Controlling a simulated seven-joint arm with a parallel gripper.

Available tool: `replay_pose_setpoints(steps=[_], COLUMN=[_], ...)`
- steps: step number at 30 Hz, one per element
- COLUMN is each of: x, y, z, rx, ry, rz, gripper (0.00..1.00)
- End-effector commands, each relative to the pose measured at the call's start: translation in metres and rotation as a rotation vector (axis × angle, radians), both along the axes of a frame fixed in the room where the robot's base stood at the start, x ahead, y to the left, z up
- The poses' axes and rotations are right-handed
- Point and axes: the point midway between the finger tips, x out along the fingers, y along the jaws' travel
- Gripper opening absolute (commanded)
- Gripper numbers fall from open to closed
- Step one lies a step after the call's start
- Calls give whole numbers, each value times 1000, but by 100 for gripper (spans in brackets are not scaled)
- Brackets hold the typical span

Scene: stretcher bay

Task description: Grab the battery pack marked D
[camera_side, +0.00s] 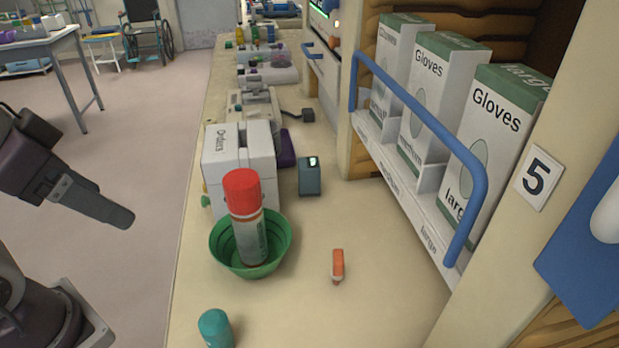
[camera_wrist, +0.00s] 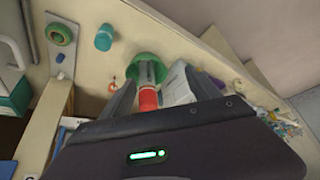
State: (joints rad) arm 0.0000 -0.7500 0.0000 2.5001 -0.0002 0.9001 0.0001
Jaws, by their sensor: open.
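I cannot make out a battery pack marked D; no letter D is readable in either view. A small blue-grey block (camera_side: 310,177) with a light patch on top stands on the counter right of the white box. A small orange item (camera_side: 338,265) lies nearer, right of the green bowl; it is also small in the wrist view (camera_wrist: 112,87). Either one's identity is unclear. My gripper (camera_side: 112,212) is left of the counter, apart from these things. In the wrist view my gripper (camera_wrist: 160,84) has its fingers spread, with nothing held between them.
A green bowl (camera_side: 226,257) holds an upright red-capped can (camera_side: 246,222). A teal cylinder (camera_side: 215,328) stands at the front. Glove boxes (camera_side: 497,150) behind a blue rail (camera_side: 425,118) border the right. Bare counter surrounds the orange item.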

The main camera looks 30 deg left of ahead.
Motion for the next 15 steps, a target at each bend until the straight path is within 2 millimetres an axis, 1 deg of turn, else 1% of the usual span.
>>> replay_pose_setpoints(steps=[3, 5, 7, 10, 11, 14, 15], x=[0, 1, 1, 3, 14, 51, 68], y=[0, 0, 0, 1, 7, 23, 28], z=[0, 4, 20, 57, 56, 62, 64], rx=[0, 0, 0, 9, 77, 287, 375], ry=[0, -2, -6, -6, 24, 80, 103], rz=[0, 0, 0, -11, -87, -315, -410], gripper=[71, 71, 71, 71, 71, 71, 71])
